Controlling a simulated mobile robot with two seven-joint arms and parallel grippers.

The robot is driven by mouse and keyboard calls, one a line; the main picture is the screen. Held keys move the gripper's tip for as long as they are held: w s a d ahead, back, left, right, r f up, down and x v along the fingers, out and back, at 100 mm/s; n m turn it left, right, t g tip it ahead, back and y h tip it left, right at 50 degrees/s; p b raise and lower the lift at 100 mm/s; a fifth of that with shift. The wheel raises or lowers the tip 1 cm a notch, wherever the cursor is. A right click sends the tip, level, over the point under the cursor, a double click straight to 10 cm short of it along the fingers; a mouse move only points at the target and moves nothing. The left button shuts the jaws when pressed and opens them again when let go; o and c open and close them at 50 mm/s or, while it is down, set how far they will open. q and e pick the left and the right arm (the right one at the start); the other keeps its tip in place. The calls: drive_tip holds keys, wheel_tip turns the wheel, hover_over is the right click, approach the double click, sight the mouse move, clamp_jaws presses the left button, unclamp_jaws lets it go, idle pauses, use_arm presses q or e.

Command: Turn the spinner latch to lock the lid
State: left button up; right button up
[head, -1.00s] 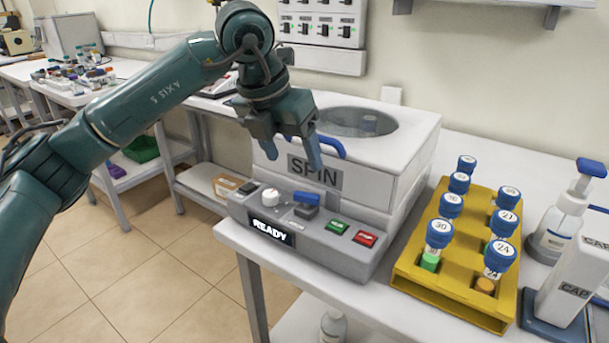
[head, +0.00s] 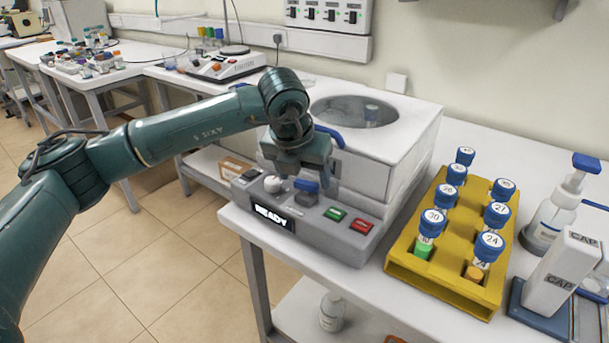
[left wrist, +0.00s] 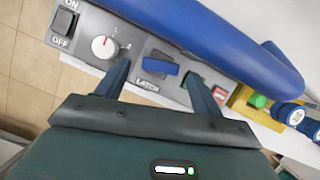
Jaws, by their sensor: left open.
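The spinner (head: 400,150) is a white box with its lid (head: 366,110) down, a round window in the top and a blue handle (head: 329,136) at the front. The latch (head: 306,185) is a small blue bar on a dark mount on the grey front panel. In the left wrist view the latch (left wrist: 160,67) sits above the LATCH label, between my spread fingertips. My left gripper (head: 304,176) points down over the panel, open and empty. I cannot tell whether its fingers touch the latch. My right gripper is not in view.
A white knob (head: 272,184), a green button (head: 335,214) and a red button (head: 361,226) flank the latch. The display (head: 271,217) reads READY. A yellow rack (head: 440,280) of blue-capped tubes and a CAP device (head: 560,275) stand to the right.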

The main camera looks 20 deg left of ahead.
use_arm(q)
drive_tip(key=shift+x, duration=0.75)
drive_tip(key=shift+c, duration=0.4)
drive_tip(key=c, duration=0.9)
drive_tip(key=shift+a+f+m+h+b, duration=0.1)
drive_tip(key=shift+f+m+h+b, duration=0.15)
drive_tip(key=shift+m+b, duration=0.4)
drive_tip(key=shift+r+m, duration=0.1)
drive_tip(key=shift+m, duration=0.15)
drive_tip(key=shift+r+m+h+b, duration=0.1)
drive_tip(key=shift+m+h+b, duration=0.3)
drive_tip(key=shift+m, duration=0.1)
drive_tip(key=shift+r, duration=0.1)
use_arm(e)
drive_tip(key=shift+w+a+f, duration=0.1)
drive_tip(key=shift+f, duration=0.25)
